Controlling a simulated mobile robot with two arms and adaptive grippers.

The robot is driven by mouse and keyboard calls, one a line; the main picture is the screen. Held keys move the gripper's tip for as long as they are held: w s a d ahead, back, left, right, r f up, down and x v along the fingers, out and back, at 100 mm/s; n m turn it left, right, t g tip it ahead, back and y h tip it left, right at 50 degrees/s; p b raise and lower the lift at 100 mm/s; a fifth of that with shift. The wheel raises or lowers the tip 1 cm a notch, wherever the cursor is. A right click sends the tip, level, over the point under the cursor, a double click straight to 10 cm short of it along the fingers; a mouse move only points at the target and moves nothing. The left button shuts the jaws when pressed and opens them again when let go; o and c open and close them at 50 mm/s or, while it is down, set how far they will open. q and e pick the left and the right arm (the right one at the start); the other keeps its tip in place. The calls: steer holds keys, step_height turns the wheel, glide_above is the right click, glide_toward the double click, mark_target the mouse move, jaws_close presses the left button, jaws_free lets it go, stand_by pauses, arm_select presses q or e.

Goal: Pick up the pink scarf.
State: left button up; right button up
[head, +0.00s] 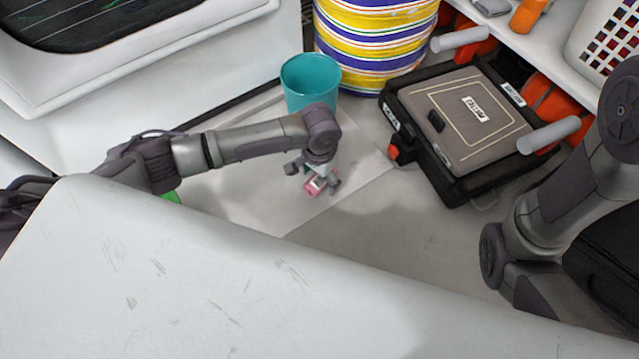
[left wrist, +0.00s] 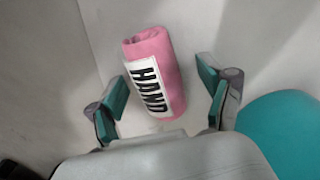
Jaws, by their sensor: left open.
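The pink scarf (head: 315,186) is a small rolled bundle with a white label, lying on the light floor in the middle of the head view. In the left wrist view the scarf (left wrist: 152,62) shows with black letters reading "HAND" on its label. My left gripper (head: 313,178) is open right over the scarf, and partly hides it in the head view. In the left wrist view the fingers of the left gripper (left wrist: 160,98) stand apart on either side of the scarf's near end, with gaps on both sides. My right gripper is not visible; only my right arm shows at the right.
A teal bin (head: 310,83) stands just behind the scarf; it also shows in the left wrist view (left wrist: 280,135). A black case (head: 470,115) lies to the right. A striped drum (head: 375,45) stands at the back. A white surface (head: 200,280) fills the foreground. Floor right of the scarf is clear.

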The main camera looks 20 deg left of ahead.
arm_select(q)
steer(key=c, duration=1.2)
steer(key=shift+r, duration=0.15)
steer(key=shift+c, duration=0.2)
